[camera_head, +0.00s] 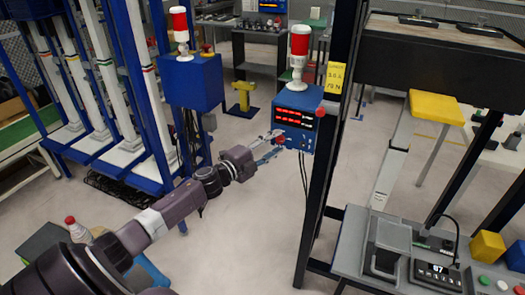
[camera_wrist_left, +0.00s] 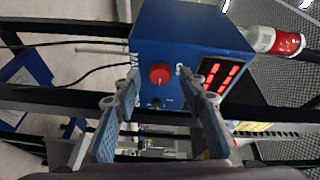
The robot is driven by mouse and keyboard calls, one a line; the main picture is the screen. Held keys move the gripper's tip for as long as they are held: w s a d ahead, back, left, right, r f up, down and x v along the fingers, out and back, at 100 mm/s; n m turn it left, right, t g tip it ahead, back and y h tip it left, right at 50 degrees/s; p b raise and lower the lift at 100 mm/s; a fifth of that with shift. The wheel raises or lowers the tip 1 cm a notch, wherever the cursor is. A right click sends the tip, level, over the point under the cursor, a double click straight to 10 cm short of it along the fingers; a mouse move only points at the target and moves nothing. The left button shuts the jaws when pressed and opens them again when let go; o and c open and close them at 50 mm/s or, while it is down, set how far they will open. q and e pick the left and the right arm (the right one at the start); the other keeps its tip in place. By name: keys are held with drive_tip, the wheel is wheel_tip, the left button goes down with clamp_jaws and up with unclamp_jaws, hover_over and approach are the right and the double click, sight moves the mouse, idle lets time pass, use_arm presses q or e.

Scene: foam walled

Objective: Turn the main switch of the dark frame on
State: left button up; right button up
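The dark frame (camera_head: 322,160) carries a blue control box (camera_head: 306,138) with red lit displays and a red and white beacon (camera_head: 299,55) on top. The red round main switch (camera_head: 280,139) is on the box's face, left of and below the displays. In the left wrist view the switch (camera_wrist_left: 161,73) shows clearly on the blue box (camera_wrist_left: 185,28). My left gripper (camera_head: 271,147) is open and empty in front of the box. In the wrist view its fingertips (camera_wrist_left: 148,90) stand on either side of the switch, with no visible contact. My right gripper is not in view.
A similar blue box (camera_head: 192,82) with a beacon stands on the blue frame (camera_head: 135,85) to the left. A yellow label (camera_head: 336,78) is on the dark post. A grey bench (camera_head: 350,245) with devices is at lower right. Open floor lies below the box.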

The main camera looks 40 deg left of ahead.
use_arm(q)
drive_tip(key=s+a, duration=0.1)
drive_tip(key=s, duration=1)
drive_tip(key=shift+s+a, duration=0.2)
drive_tip(key=shift+a, duration=0.2)
